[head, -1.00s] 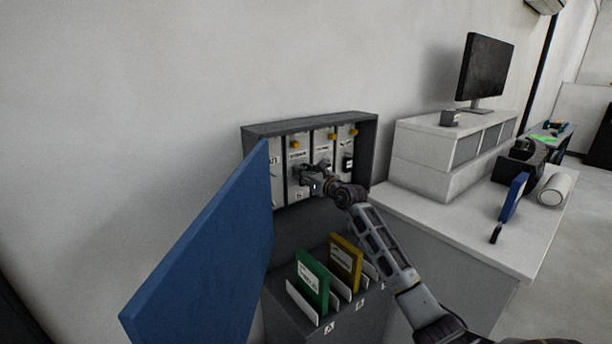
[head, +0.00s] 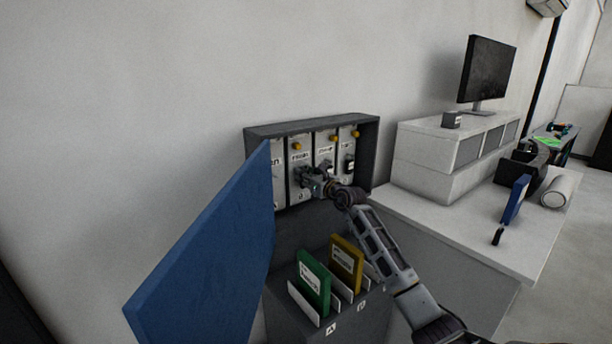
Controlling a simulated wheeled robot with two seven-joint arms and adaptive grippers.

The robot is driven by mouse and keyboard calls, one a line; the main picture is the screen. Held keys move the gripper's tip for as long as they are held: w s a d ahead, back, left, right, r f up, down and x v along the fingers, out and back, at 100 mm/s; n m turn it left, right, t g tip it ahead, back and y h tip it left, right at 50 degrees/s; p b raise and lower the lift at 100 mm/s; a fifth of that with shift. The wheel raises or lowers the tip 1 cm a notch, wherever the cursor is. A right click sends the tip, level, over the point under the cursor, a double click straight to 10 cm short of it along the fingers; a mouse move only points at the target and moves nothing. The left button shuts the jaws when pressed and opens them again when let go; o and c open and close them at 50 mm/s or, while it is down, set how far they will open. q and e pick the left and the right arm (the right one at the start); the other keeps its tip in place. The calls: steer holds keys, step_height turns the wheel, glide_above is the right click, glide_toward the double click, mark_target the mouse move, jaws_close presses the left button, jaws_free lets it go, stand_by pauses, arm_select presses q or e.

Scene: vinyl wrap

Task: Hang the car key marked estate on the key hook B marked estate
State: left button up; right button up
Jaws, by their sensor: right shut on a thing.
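A grey key cabinet (head: 312,126) hangs on the wall with its blue door (head: 208,245) swung open to the left. Inside are several pale panels with yellow hooks and small labels, too blurred to read surely. My right gripper (head: 308,178) reaches into the cabinet at the lower part of the second visible panel (head: 299,158). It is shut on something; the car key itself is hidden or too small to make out. A dark key-like thing (head: 349,163) hangs on the rightmost panel. My left gripper is out of view.
Below the cabinet, a grey stand holds a green folder (head: 313,283) and a yellow folder (head: 346,263).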

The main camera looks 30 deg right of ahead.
steer(key=shift+f, duration=0.15)
steer(key=o, duration=0.9)
steer(key=shift+w, duration=0.1)
steer(key=shift+o, duration=0.8)
steer(key=shift+w+a+f, duration=0.1)
steer(key=shift+w+f, duration=0.05)
steer(key=shift+w, duration=0.05)
steer(key=shift+s+f, duration=0.1)
steer(key=shift+s, duration=0.2)
steer(key=shift+s, duration=0.2)
steer(key=s+d, duration=0.1)
steer(key=s, duration=1)
steer(key=shift+r, duration=0.2)
